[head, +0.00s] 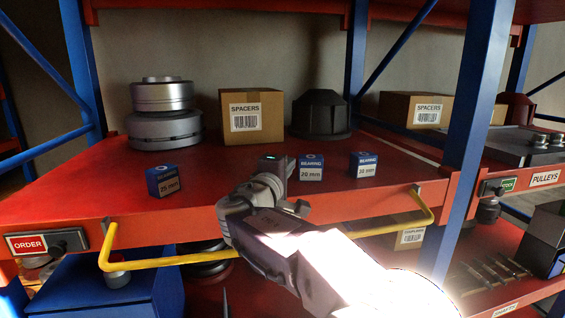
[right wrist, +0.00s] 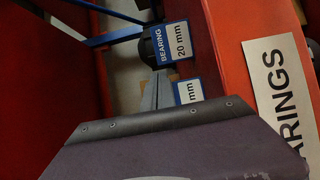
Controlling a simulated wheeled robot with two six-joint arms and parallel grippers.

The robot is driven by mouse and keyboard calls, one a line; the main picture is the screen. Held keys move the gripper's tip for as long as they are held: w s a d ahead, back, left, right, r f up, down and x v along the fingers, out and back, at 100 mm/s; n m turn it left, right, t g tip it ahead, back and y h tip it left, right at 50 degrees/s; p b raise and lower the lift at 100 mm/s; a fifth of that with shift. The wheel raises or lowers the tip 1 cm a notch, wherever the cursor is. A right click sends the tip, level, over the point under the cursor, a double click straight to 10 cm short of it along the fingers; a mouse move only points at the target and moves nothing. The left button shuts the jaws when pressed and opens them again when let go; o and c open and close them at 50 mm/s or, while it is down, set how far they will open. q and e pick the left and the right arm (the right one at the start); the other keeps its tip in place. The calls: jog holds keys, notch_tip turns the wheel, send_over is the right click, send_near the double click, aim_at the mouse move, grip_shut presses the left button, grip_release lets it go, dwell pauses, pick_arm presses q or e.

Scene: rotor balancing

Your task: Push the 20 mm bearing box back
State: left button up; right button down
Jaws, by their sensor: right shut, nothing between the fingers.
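Three small blue-and-white bearing boxes stand on the red shelf (head: 230,190). In the right wrist view a box reading 20 mm (right wrist: 178,42) shows, and another box (right wrist: 188,92) is partly hidden behind my right gripper (right wrist: 157,90). My left gripper is out of view.
A carton marked SPACERS (head: 251,115), a dark cone-shaped part (head: 321,114) and a stack of metal discs (head: 163,112) stand behind the boxes. A yellow rail (head: 165,262) runs along the front, and a blue post (head: 470,120) stands at the right.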

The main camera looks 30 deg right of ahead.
aim_at(304, 159)
jog(key=shift+w+d+r, duration=0.15)
jog(key=shift+w+d, duration=0.25)
jog(key=shift+d, duration=0.1)
jog(key=shift+w+d, duration=0.15)
jog(key=shift+d, duration=0.3)
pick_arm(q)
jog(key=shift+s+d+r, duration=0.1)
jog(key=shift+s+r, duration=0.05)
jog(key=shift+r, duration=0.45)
pick_arm(e)
jog(key=shift+a, duration=0.15)
